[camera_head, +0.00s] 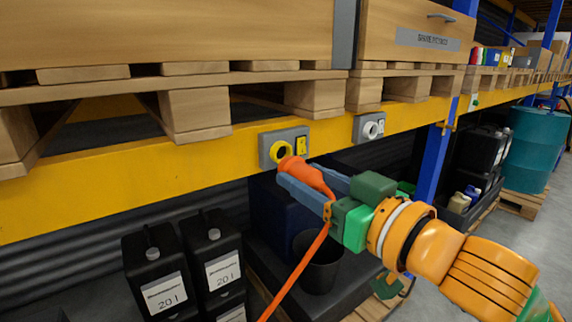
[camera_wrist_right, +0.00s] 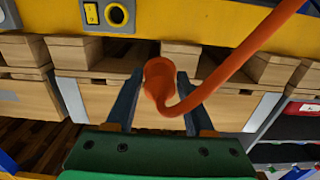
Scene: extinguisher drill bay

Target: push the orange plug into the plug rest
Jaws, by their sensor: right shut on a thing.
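The orange plug (camera_head: 308,173) is held between the two fingers of my right gripper (camera_head: 297,171), with its front end towards the yellow-ringed socket (camera_head: 281,152) on a grey box. In the head view the plug's end overlaps the socket's lower edge; I cannot tell whether they touch. In the right wrist view the plug (camera_wrist_right: 158,82) sits between the fingers, and the yellow-ringed socket (camera_wrist_right: 117,15) is apart from it near the top. A second grey box with a white-ringed socket (camera_head: 371,130) is to the right. Neither is clearly marked as the plug rest. My left gripper is out of view.
Both boxes are on a yellow rack beam (camera_head: 120,190) under wooden pallets (camera_head: 195,112). An orange cable (camera_head: 296,274) hangs from the plug past a dark bucket (camera_head: 318,265). Black canisters (camera_head: 158,275) stand at lower left. A blue upright (camera_head: 432,160) is to the right.

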